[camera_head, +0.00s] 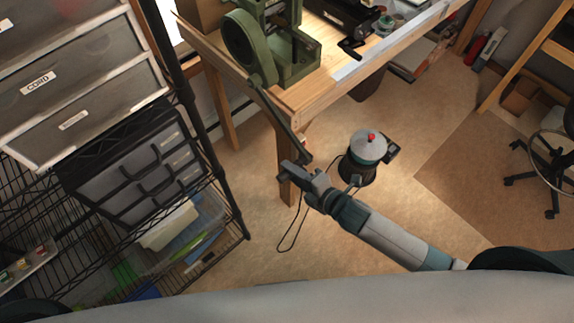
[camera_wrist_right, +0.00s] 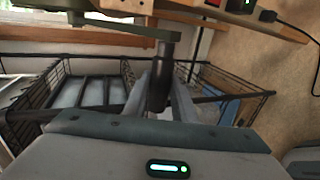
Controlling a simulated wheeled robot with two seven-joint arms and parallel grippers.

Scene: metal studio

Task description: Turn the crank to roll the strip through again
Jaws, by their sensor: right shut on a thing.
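A green rolling mill (camera_head: 292,62) with a large round wheel (camera_head: 240,42) stands at the near end of the wooden bench. Its long dark crank (camera_head: 281,118) hangs down from the wheel past the bench edge. My right gripper (camera_head: 293,174) is at the crank's lower end, shut on the handle. In the right wrist view the dark cylindrical handle (camera_wrist_right: 161,80) stands between the two fingers, below the crank arm (camera_wrist_right: 115,29). The strip cannot be made out in either view. My left gripper is not in view.
The wooden bench (camera_head: 318,88) has a leg just behind my right gripper. A grey canister with a red knob (camera_head: 366,148) stands on the floor to its right. A wire shelf with drawers (camera_head: 135,165) stands at left. Open floor (camera_head: 400,215) lies at right.

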